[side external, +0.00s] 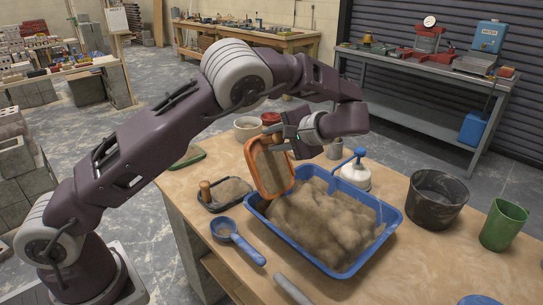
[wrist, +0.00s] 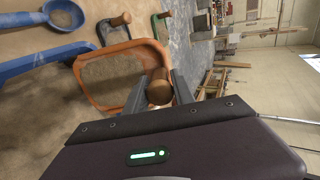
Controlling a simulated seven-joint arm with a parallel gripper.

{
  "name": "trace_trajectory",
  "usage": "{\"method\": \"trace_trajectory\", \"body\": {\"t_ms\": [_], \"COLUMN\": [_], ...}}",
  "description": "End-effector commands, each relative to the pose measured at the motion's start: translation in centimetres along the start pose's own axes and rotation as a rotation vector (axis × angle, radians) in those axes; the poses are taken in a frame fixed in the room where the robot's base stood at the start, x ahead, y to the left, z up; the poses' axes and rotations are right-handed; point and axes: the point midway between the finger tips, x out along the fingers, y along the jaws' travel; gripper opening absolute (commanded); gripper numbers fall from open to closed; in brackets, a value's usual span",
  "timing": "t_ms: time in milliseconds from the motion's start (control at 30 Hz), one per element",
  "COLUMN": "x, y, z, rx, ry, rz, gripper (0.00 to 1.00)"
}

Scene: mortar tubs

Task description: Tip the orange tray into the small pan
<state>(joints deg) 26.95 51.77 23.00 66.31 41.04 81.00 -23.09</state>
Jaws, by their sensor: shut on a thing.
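My gripper (side external: 291,140) is shut on the wooden handle (wrist: 159,92) of the orange tray (side external: 288,186). The tray is tilted steeply, almost on edge, and sand-coloured material shows inside its rim. It also shows in the wrist view (wrist: 138,44). Its lower end hangs by the back left rim of the blue tub (side external: 338,271); whether they touch I cannot tell. A small dark pan (side external: 216,209) with a wooden handle lies flat on the table, left of the tray, with sandy material in it. It shows at the top of the wrist view (wrist: 103,40).
The blue tub holds a large sandy heap. A blue scoop (side external: 238,241) lies in front of the dark pan. A green-edged pan (side external: 190,158) lies behind it. A white-and-blue tool (side external: 355,174), black bucket (side external: 436,200) and green cup (side external: 503,225) stand to the right.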

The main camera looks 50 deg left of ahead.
Motion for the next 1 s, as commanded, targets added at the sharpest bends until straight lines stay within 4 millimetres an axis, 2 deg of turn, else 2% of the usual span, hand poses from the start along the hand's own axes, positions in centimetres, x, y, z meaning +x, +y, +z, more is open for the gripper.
{"method": "trace_trajectory", "body": {"t_ms": [467,600,800,1000], "x": [0.2,0.2,-0.6,-0.2], "y": [-0.3,-1.4,-2.8,-3.1], "z": [0.1,0.5,0.0,0.0], "rx": [-0.002,0.001,-0.01,-0.013], "ry": [-0.011,-0.04,-0.003,-0.001], "rz": [0.039,0.303,0.592,0.897], "gripper": [0.0,0.0,0.0,0.0]}}
